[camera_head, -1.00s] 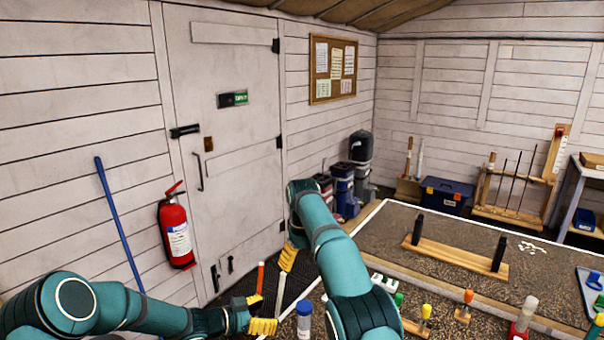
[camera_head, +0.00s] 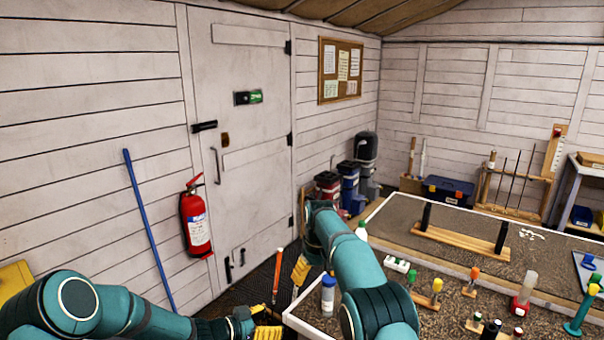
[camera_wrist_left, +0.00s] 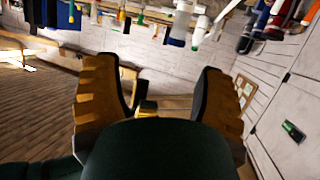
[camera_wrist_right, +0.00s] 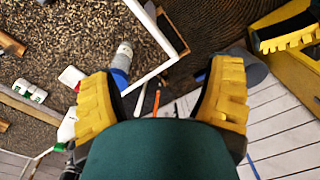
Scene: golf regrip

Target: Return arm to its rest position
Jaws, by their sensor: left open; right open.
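My left gripper (camera_head: 268,326) is low at the bottom middle of the head view, left of the workbench. Its yellow-padded fingers stand apart in the left wrist view (camera_wrist_left: 160,92), with nothing between them. My right gripper (camera_head: 299,271) hangs down beside the bench's left edge, its hand partly hidden by my arm. In the right wrist view its fingers (camera_wrist_right: 160,98) are spread and hold nothing. A yellow-padded finger of my left gripper (camera_wrist_right: 285,36) shows at that view's top right.
The speckled bench (camera_head: 385,222) carries a wooden rack (camera_head: 460,256), a blue-capped bottle (camera_head: 328,296) near its left edge and several coloured-handled tools. An orange shaft (camera_head: 277,275) stands near my grippers. A fire extinguisher (camera_head: 196,222) hangs beside the door (camera_head: 243,150).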

